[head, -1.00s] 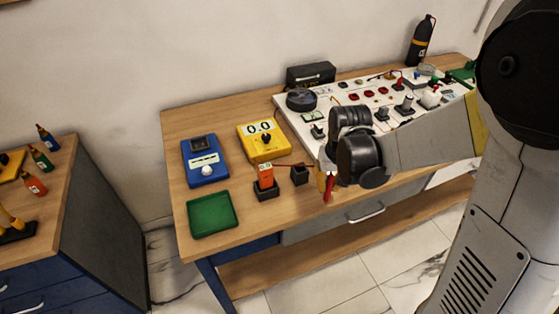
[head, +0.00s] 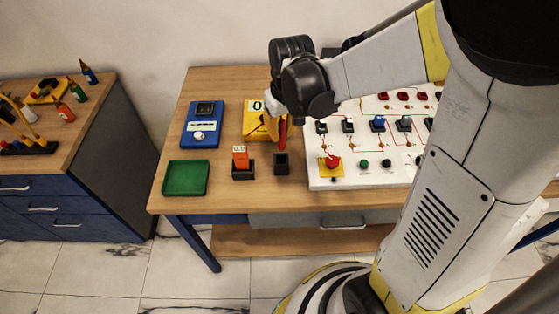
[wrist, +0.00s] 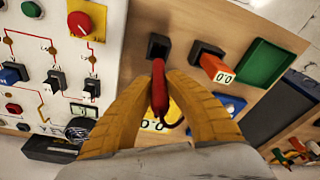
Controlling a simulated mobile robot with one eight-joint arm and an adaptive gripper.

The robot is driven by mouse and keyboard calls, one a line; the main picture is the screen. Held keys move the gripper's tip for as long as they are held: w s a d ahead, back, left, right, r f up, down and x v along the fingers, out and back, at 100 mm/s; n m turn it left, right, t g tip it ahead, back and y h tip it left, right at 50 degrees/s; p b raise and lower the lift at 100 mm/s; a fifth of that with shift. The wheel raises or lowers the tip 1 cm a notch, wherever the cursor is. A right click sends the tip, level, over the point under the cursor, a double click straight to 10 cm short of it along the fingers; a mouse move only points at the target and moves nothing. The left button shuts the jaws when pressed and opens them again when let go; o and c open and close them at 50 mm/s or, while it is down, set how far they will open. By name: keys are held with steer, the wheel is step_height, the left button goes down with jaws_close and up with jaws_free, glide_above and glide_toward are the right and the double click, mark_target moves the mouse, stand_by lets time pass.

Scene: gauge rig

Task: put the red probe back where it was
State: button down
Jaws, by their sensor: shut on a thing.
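The red probe (head: 282,132) is held in my gripper, behind the empty black holder (head: 281,163) in the head view. In the wrist view the red probe (wrist: 160,88) sits between the yellow fingers of my gripper (wrist: 160,78). Its far end points towards the black holder (wrist: 158,46) and looks apart from it; the height between them is hard to judge. A yellow meter (head: 254,119) stands behind, partly hidden by my wrist. A dark lead runs from the probe in the wrist view.
An orange gauge (head: 240,155) stands in another black holder just left. A green tray (head: 186,178) and a blue meter (head: 201,124) are farther left. The white switch panel (head: 350,180) with a red knob (head: 332,161) is close on the right.

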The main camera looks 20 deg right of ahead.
mark_target(280, 144)
step_height(280, 144, down, 5)
steer(key=shift+a+b, duration=0.1)
steer(key=shift+b, duration=0.65)
steer(key=shift+f+b, duration=0.7)
steer(key=shift+f, duration=1.2)
steer(key=shift+f, duration=0.1)
steer(key=c, duration=1.5)
jaws_free()
